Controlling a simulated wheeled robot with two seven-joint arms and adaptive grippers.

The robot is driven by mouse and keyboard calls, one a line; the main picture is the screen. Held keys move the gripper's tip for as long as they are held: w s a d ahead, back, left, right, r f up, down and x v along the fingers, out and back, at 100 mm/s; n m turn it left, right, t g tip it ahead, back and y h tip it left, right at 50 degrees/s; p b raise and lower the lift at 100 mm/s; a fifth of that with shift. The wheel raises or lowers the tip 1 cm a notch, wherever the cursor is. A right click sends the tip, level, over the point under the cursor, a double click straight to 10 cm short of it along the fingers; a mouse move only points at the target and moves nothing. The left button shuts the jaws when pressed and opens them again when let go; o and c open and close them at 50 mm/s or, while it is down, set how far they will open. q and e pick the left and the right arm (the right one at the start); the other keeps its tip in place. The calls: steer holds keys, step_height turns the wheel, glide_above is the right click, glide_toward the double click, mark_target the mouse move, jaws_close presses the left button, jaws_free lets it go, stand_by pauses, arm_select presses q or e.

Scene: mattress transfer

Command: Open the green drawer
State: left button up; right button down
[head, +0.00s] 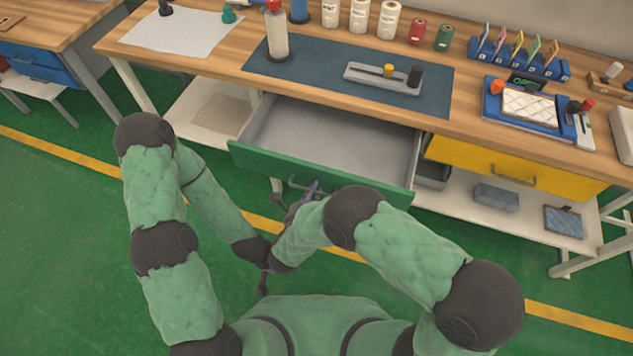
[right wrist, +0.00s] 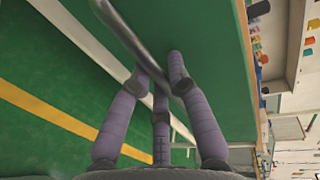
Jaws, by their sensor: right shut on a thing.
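The green drawer (head: 270,163) under the workbench stands pulled out, and its grey inside (head: 330,135) looks empty. My right gripper (head: 312,190) is at the drawer's front, at the handle. In the right wrist view its purple fingers (right wrist: 160,78) are closed around the grey bar handle (right wrist: 135,38), with the green drawer front (right wrist: 195,40) beyond. My left gripper (head: 263,284) hangs low in front of the bench, apart from the drawer and partly hidden by my arms. Its fingers are too small and dark to read.
A shut yellow drawer (head: 515,168) is right of the green one. The wooden bench top (head: 210,62) holds a dark mat (head: 320,75), bottles, rolls and a blue tray (head: 535,120). A lower shelf (head: 455,205) carries grey blocks. The green floor (head: 60,230) at left is clear.

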steer(key=c, duration=1.4)
jaws_free()
steer(key=shift+c, duration=0.2)
steer(key=v, duration=0.7)
steer(key=shift+s, duration=0.25)
steer(key=shift+a, duration=0.1)
